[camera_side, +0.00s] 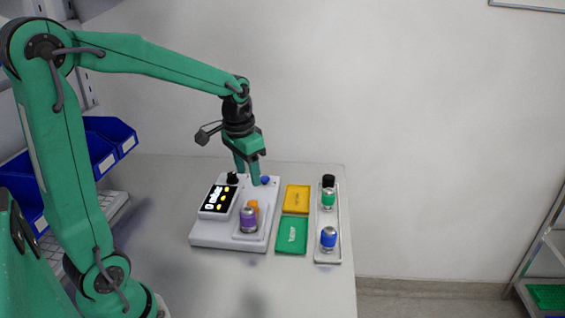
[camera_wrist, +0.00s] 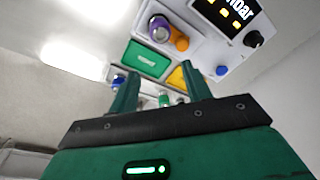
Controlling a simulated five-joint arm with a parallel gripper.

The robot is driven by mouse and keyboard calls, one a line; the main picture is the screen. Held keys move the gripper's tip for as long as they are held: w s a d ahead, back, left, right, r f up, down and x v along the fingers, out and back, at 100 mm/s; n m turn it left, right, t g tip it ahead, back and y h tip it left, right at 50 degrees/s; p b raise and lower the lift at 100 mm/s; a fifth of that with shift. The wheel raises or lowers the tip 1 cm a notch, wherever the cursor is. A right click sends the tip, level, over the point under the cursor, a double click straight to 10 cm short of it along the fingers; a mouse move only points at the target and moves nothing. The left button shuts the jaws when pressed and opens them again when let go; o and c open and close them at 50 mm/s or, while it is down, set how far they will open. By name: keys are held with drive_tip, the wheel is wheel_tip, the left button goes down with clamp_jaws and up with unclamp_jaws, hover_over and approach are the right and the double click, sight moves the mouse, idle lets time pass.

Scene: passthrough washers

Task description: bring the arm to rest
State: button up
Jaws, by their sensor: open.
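My gripper (camera_side: 247,176) is open and empty. In the side view it points down just above the back part of the white device (camera_side: 208,238), near its blue button (camera_side: 265,180). In the wrist view the two green fingers of my gripper (camera_wrist: 160,90) stand apart with nothing held between them. The device has a black display (camera_side: 217,199) and a black knob (camera_wrist: 253,39). A purple-topped piece (camera_side: 249,220) stands upright at the device's front right, with an orange piece (camera_side: 254,205) just behind it.
Right of the device lie a yellow pad (camera_side: 296,198) and a green pad (camera_side: 291,235). A light tray (camera_side: 327,256) holds green (camera_side: 328,199), blue (camera_side: 328,238) and black-topped (camera_side: 328,181) pieces. Blue bins (camera_side: 105,140) stand at the left. The table's front is clear.

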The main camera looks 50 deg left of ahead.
drive_tip(key=s+d+r+t, duration=0.4)
drive_tip(key=s+d, duration=0.4)
drive_tip(key=s, duration=0.5)
drive_tip(key=shift+s+d+r, duration=0.15)
drive_tip(key=shift+d+r, duration=0.25)
drive_tip(key=shift+r, duration=0.05)
drive_tip(key=shift+o, duration=0.4)
drive_tip(key=shift+r, duration=0.1)
idle(0.8)
